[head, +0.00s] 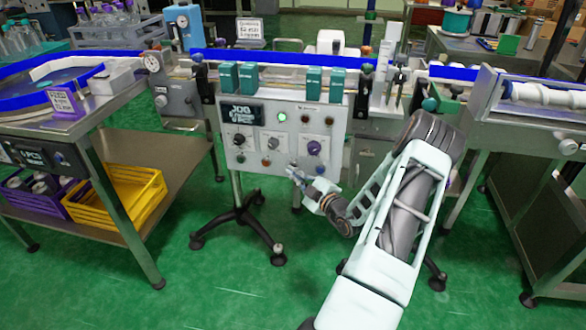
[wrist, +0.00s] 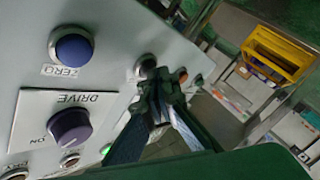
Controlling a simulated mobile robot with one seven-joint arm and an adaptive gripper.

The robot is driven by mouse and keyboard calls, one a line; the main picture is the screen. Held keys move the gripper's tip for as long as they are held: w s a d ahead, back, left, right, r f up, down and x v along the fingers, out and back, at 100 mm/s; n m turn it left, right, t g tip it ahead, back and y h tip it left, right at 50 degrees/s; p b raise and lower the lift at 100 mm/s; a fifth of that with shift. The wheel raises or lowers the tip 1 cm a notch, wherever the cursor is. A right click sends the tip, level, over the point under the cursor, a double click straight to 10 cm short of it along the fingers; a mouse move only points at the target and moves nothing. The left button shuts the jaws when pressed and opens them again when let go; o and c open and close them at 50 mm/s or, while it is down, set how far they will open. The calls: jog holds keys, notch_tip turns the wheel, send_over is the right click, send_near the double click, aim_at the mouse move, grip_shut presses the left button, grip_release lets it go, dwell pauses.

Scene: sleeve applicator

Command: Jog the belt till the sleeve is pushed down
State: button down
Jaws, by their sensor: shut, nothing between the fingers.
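The control panel (head: 265,150) stands in front of the conveyor. Its dark display (head: 241,114) reads JOG with small lines below, and a lamp (head: 282,117) glows green. My gripper (head: 292,173) is shut and empty at the panel's lower edge. In the wrist view my gripper's fingertips (wrist: 162,82) are close to a round control (wrist: 145,66), partly hidden by them; I cannot tell whether they touch. A blue ZERO button (wrist: 75,46) and a DRIVE knob (wrist: 69,127) lie left of the fingers. The blue belt (head: 275,60) runs behind the panel. I cannot make out the sleeve.
Several teal containers (head: 312,81) stand along the belt above the panel. The panel's wheeled stand (head: 238,216) is on the green floor. A bench at left holds a yellow crate (head: 118,197) on its lower shelf. A steel machine (head: 530,125) stands at right.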

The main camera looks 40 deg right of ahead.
dwell(0.3)
jog(key=shift+s+a+p, duration=0.55)
jog(key=shift+a, duration=0.15)
jog(key=s+a+p, duration=0.1)
jog(key=a, duration=0.1)
jog(key=s+a+p, duration=0.1)
jog(key=s, duration=0.1)
jog(key=shift+s+a, duration=0.15)
jog(key=shift+a, duration=0.2)
jog(key=shift+p, duration=0.3)
dwell(1.5)
